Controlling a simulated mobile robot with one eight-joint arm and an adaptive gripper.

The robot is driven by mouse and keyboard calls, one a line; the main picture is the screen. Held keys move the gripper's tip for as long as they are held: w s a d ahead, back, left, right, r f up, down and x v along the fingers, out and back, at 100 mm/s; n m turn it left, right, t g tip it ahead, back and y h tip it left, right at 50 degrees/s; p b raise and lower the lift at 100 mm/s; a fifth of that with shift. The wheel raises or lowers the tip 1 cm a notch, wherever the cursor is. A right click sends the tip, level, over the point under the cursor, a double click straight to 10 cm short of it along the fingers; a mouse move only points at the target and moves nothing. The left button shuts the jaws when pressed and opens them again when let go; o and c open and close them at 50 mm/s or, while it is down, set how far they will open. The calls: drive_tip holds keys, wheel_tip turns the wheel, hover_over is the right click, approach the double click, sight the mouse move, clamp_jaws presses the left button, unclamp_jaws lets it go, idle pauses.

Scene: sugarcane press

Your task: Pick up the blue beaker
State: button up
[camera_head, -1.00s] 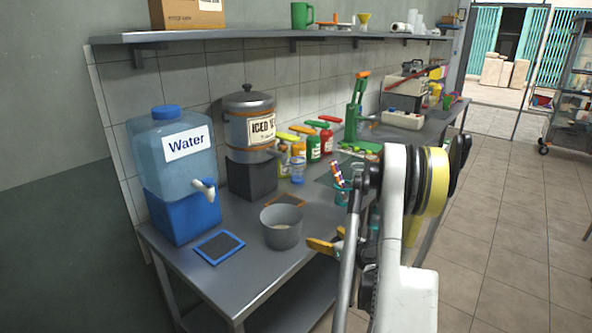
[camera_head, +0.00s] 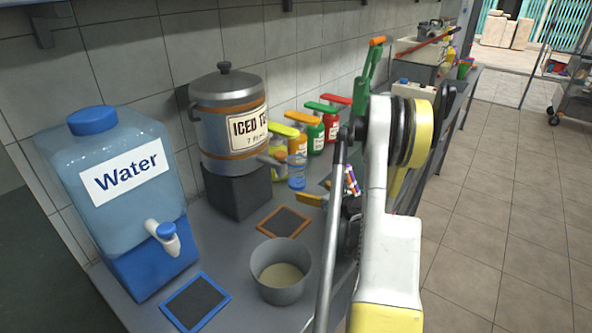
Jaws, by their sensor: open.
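The blue beaker (camera_head: 297,178) is a small, translucent blue vessel standing upright on the metal counter, in front of the sauce bottles and right of the iced tea dispenser. My gripper (camera_head: 318,196) shows only in part, with an orange-yellow finger just below and right of the beaker in the picture. The rest of the gripper is hidden behind my arm. It is open, and nothing shows held in it. I cannot tell how far the finger is from the beaker.
The water dispenser (camera_head: 115,190), iced tea dispenser (camera_head: 213,125) and several sauce bottles (camera_head: 315,133) line the wall. A grey pot (camera_head: 281,290), blue-framed mat (camera_head: 178,311) and brown-framed mat (camera_head: 262,222) lie in front. The floor (camera_head: 500,230) at right is clear.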

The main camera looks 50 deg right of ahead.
sight(297, 175)
drive_tip(key=w+d+b, duration=0.1)
drive_tip(key=w, duration=0.2)
drive_tip(key=w+d+b, duration=0.1)
drive_tip(key=w, duration=0.3)
drive_tip(key=w+d+b, duration=0.1)
drive_tip(key=w, duration=0.3)
drive_tip(key=shift+d+f, duration=0.15)
drive_tip(key=shift+f, duration=0.1)
drive_tip(key=shift+r, duration=0.1)
drive_tip(key=c, duration=1.4)
